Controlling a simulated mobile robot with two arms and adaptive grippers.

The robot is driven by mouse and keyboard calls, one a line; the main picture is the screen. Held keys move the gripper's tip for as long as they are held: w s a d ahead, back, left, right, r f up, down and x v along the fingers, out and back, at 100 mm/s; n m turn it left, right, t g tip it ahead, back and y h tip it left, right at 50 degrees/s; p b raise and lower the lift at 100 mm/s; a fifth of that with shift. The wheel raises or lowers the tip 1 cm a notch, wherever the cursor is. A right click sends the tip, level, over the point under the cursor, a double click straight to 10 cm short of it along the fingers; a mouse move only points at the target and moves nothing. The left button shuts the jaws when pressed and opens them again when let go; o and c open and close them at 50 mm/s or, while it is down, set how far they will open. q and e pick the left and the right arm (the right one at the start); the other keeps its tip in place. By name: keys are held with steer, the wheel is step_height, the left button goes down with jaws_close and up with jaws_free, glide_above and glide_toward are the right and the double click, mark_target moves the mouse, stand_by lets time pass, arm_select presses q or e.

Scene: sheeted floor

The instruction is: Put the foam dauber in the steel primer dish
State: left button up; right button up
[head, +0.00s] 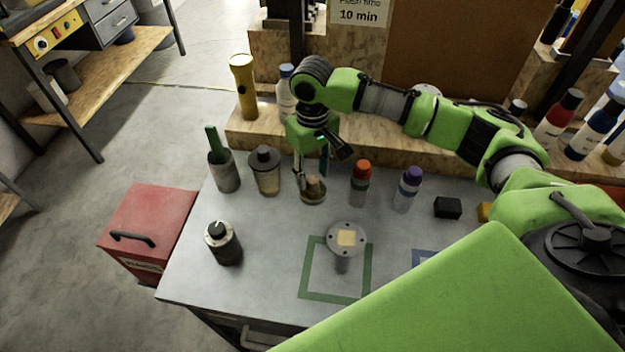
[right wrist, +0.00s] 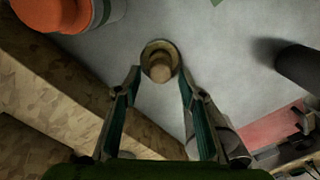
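A stubby tan-brown cylinder, which looks like the foam dauber (head: 313,185), stands inside a small round shallow dish (head: 319,201) on the grey table. The dish looks brassy, and I take it for the steel primer dish. In the right wrist view the dauber (right wrist: 160,68) is inside the dish's rim (right wrist: 147,50). My right gripper (head: 312,172) is just above them, pointing down. In the right wrist view its two fingers (right wrist: 159,78) are spread apart with nothing gripped between them; the dauber shows beyond the tips. My left gripper is not in view.
An orange-capped bottle (head: 360,180) and a purple-capped bottle (head: 407,190) stand right of the dish. A lidded jar (head: 265,172) and a grey cup (head: 224,172) stand left. A wooden ledge (head: 400,140) runs behind.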

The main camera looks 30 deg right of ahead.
mark_target(312, 178)
step_height(312, 178, up, 9)
steer(key=b, duration=0.1)
